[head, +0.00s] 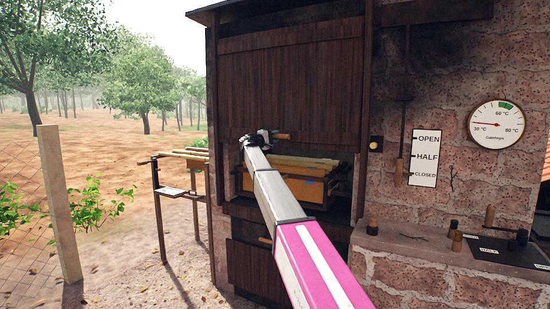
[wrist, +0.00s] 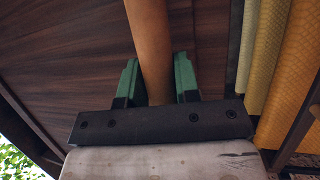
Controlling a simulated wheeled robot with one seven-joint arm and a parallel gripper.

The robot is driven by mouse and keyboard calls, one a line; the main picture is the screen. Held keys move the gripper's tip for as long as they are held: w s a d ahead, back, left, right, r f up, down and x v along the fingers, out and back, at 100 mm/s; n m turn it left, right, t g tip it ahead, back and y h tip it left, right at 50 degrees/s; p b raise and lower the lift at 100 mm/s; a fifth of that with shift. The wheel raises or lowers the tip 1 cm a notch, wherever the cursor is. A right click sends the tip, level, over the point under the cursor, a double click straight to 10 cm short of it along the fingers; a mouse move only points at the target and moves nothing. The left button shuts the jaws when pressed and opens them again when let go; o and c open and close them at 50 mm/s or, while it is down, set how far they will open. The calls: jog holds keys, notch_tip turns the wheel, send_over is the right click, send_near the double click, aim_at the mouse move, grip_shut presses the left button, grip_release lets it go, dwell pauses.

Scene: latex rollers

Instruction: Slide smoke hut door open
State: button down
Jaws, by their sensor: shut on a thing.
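The smoke hut door (head: 290,85) is a dark brown plank panel in the front of the brick hut. It covers the upper part of the opening, and the space below its lower edge is open. A light wooden handle (head: 282,136) sits near the door's lower edge. My gripper (head: 262,137) is at this handle. In the wrist view the green fingers of my gripper (wrist: 158,80) are on either side of the round wooden handle (wrist: 151,45), shut on it. The door's dark planks (wrist: 70,50) show behind. My arm hides part of the opening in the head view.
Yellow-orange sheets (head: 285,182) hang on a rack inside the opening, close to my arm; they show in the wrist view (wrist: 290,80). A drawer front (head: 250,262) is below. A sign (head: 424,158) reads OPEN, HALF, CLOSED. A ledge (head: 440,250) is at right, a wooden rack (head: 175,185) at left.

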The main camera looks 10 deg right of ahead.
notch_tip(320, 180, up, 11)
jog(key=shift+r, duration=0.2)
dwell(0.3)
jog(key=c, duration=0.9)
grip_release()
jog(key=shift+o, duration=0.2)
jog(key=v, duration=1)
jog(key=shift+s+a, duration=0.2)
jog(key=shift+a, duration=0.15)
jog(key=shift+f, duration=0.15)
